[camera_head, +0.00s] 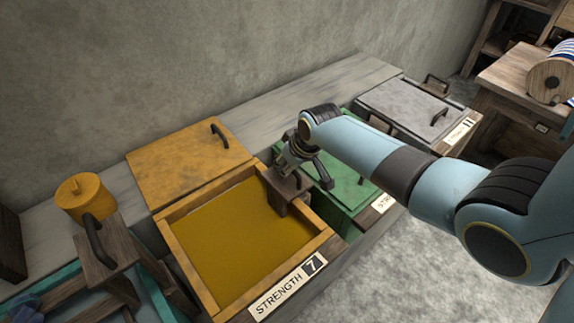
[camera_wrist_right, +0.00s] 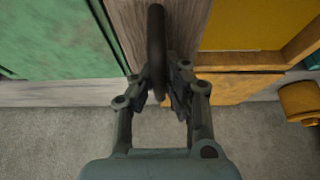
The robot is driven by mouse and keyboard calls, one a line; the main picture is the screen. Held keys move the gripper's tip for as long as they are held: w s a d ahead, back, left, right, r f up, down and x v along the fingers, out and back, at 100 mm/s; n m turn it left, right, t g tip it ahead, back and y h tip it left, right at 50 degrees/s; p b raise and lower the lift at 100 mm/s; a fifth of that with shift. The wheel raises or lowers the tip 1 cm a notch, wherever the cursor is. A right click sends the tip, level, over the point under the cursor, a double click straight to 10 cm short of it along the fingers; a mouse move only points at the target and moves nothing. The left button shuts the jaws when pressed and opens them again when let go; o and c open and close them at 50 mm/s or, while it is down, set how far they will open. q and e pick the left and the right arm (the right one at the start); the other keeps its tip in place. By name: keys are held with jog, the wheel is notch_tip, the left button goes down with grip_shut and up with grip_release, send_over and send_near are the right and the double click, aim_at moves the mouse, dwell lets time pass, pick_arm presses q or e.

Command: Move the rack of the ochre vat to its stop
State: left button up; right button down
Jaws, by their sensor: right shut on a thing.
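The ochre vat (camera_head: 180,264) is a square wooden box with dark yellow liquid (camera_head: 235,235) in it. A label on its front reads "STRENGTH 7". Its rack, a dark wooden piece (camera_head: 280,197), is at the vat's right wall. My right gripper (camera_head: 294,178) is over the rack, reaching in from the right. In the right wrist view the rack (camera_wrist_right: 187,25) shows as a brown board with a dark upright handle (camera_wrist_right: 157,40). The right gripper (camera_wrist_right: 160,88) is shut on this handle. The rack's lower part is hidden. My left gripper is not in view.
An ochre lid (camera_head: 185,165) lies behind the vat. A green-lidded vat (camera_head: 350,185) and a grey-lidded vat (camera_head: 405,105) stand to the right. At the left are a teal vat with a wooden rack (camera_head: 110,262) and an ochre canister (camera_head: 82,197). A wall is behind.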

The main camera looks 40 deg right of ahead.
notch_tip(320, 180, up, 6)
jog(key=p, duration=0.5)
jog(key=shift+d, duration=0.1)
notch_tip(320, 180, up, 3)
jog(key=shift+f+p, duration=0.15)
jog(key=shift+p, duration=0.85)
jog(key=shift+r, duration=0.3)
notch_tip(320, 180, up, 4)
jog(key=shift+w+r, duration=0.1)
jog(key=shift+w, duration=0.05)
jog(key=c, duration=1.3)
grip_release()
jog(key=o, duration=1.2)
